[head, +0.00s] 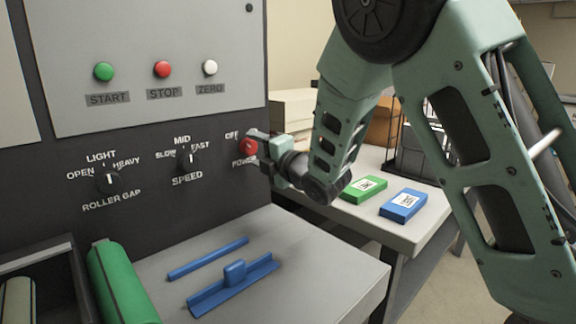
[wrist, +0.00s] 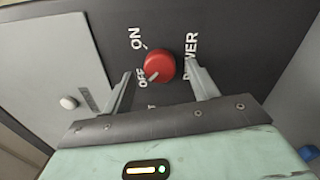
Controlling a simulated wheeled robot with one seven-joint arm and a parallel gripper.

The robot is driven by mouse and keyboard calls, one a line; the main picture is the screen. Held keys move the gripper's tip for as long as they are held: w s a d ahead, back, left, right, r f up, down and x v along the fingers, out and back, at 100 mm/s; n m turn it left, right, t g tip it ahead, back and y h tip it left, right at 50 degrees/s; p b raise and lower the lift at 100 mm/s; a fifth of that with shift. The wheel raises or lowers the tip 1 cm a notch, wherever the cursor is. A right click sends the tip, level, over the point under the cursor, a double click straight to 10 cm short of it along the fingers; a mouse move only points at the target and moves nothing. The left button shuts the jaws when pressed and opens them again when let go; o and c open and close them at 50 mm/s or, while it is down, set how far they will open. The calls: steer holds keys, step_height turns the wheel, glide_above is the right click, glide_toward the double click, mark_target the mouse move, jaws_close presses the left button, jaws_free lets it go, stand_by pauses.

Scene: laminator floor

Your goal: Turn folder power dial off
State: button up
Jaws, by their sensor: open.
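The red power dial (wrist: 160,66) is on the dark panel, between the words ON, OFF and POWER in the wrist view. Its white mark is at the dial's lower left in that view, on the side of the word OFF. The dial also shows in the head view (head: 247,147), partly covered by my gripper (head: 259,146). In the wrist view my gripper (wrist: 160,74) is open, with one finger on each side of the dial and visible gaps between fingers and dial. I cannot tell how deep the fingertips reach.
The speed dial (head: 187,158) and roller gap dial (head: 107,182) are to the left. Start (head: 104,71), stop (head: 162,69) and zero (head: 209,67) buttons are above. A blue tool (head: 233,285) lies on the ledge below. Green (head: 364,188) and blue (head: 403,205) boxes lie on the right table.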

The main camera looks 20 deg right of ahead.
steer(key=b+v, duration=1)
steer(key=v, duration=0.5)
steer(key=shift+b, duration=0.4)
steer(key=shift+f, duration=0.1)
